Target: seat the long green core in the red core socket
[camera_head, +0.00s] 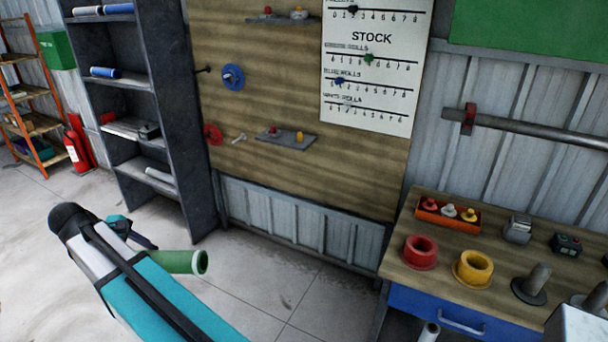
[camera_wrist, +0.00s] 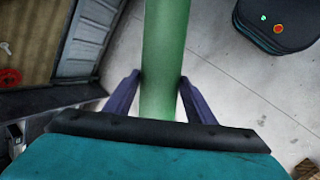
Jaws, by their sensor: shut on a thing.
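The long green core (camera_head: 182,262) is a hollow green tube held in my gripper (camera_head: 135,238), which is over the floor at the left of the head view. Its open end points right in that view. In the wrist view the green core (camera_wrist: 164,50) runs up from between the two purple fingers of my gripper (camera_wrist: 160,90), which are shut on it. The red core socket (camera_head: 420,252) is a red ring-shaped cup standing upright at the left end of the workbench, well to the right of the core. Its opening faces up and nothing is in it.
The workbench (camera_head: 405,272) also holds a yellow socket (camera_head: 473,268), a dark post (camera_head: 534,284) and an orange tray (camera_head: 447,213) of small knobbed parts. A grey shelf unit (camera_head: 150,120) stands at the left by a wooden panel (camera_head: 290,180). Floor between is clear.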

